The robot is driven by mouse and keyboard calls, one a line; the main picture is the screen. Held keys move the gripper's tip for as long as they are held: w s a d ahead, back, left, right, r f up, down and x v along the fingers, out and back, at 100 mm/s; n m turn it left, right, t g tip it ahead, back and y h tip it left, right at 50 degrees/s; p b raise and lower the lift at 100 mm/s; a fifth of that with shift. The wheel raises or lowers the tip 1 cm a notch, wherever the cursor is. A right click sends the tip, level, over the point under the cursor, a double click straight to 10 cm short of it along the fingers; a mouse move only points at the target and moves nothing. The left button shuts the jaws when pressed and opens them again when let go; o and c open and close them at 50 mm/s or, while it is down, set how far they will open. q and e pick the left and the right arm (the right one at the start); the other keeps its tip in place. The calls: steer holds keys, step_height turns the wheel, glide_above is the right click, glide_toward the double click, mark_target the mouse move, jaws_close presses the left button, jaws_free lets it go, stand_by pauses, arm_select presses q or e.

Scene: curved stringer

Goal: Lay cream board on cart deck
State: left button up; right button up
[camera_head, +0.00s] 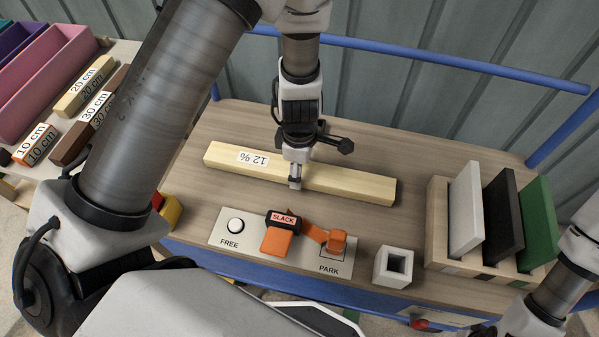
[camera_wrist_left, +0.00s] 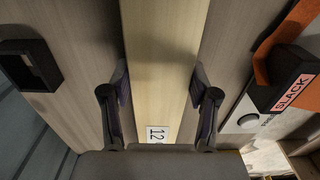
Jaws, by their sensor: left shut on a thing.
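The cream board (camera_head: 345,183) is a long pale wooden bar with a "12 %" label. It lies across the middle of the wood-topped cart deck (camera_head: 230,125), and appears flat on it. My left gripper (camera_head: 295,180) is over the middle of the board, pointing down, and shut on it. In the left wrist view the board (camera_wrist_left: 160,50) runs between the two dark fingers of the left gripper (camera_wrist_left: 160,110), with the label near the palm. My right gripper is not in view; only part of that arm shows at the lower right.
An orange strap with a black "SLACK" tag (camera_head: 284,220) lies on the FREE/PARK plate (camera_head: 225,238) in front. A white square tube (camera_head: 393,267) stands beside it. A rack (camera_head: 437,225) holds white, black and green panels at right. A blue rail (camera_head: 420,57) runs behind.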

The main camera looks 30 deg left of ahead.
arm_select(q)
steer(key=shift+f, duration=0.3)
steer(key=o, duration=1.5)
steer(key=shift+r, duration=0.2)
step_height(320, 180, up, 12)
steer(key=p, duration=0.6)
